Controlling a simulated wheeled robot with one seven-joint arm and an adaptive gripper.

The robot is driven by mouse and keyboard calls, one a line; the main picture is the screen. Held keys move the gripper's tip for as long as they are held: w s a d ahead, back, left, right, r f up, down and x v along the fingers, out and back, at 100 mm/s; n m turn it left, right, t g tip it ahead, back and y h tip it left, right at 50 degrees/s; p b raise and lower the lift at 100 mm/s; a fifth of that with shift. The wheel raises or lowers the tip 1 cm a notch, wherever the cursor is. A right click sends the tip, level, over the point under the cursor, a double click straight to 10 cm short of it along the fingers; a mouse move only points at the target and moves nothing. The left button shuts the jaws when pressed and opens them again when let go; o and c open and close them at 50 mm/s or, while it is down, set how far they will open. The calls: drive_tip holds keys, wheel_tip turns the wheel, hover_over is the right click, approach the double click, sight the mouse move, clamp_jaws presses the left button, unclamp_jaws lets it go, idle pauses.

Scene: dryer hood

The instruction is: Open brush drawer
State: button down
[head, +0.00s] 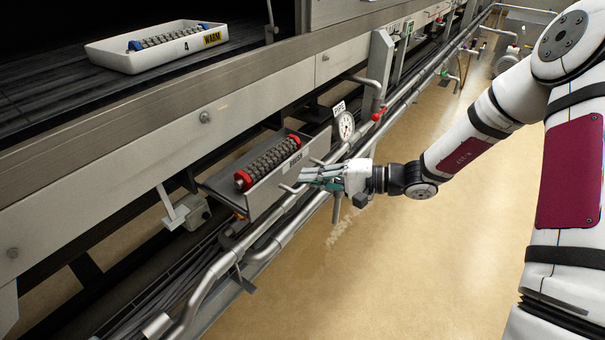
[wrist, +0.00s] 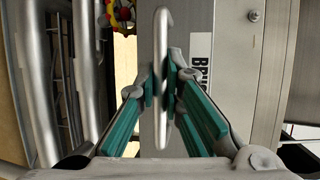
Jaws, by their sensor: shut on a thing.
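The brush drawer (head: 272,190) is a grey metal tray under the machine's long side rail, and it stands out from under it with its top uncovered. A dark roller brush (head: 270,160) with red ends lies inside it. The drawer front (wrist: 211,90) carries a white label with partly visible lettering in the wrist view. My gripper (head: 312,178) is at the drawer front, with its green-padded fingers (wrist: 161,95) on both sides of the upright bar handle (wrist: 162,40). It is shut on this handle. The fingers hide part of the handle in the head view.
A pressure gauge (head: 345,126) and a red-handled valve (head: 379,115) are close beyond my gripper. Long metal pipes (head: 215,275) run below and beside the drawer. A white tray marked WARM (head: 155,57) sits on the dark belt above. Open floor (head: 400,270) lies to the right.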

drive_tip(key=shift+d, duration=0.1)
drive_tip(key=c, duration=1.7)
unclamp_jaws()
drive_tip(key=v, duration=1.2)
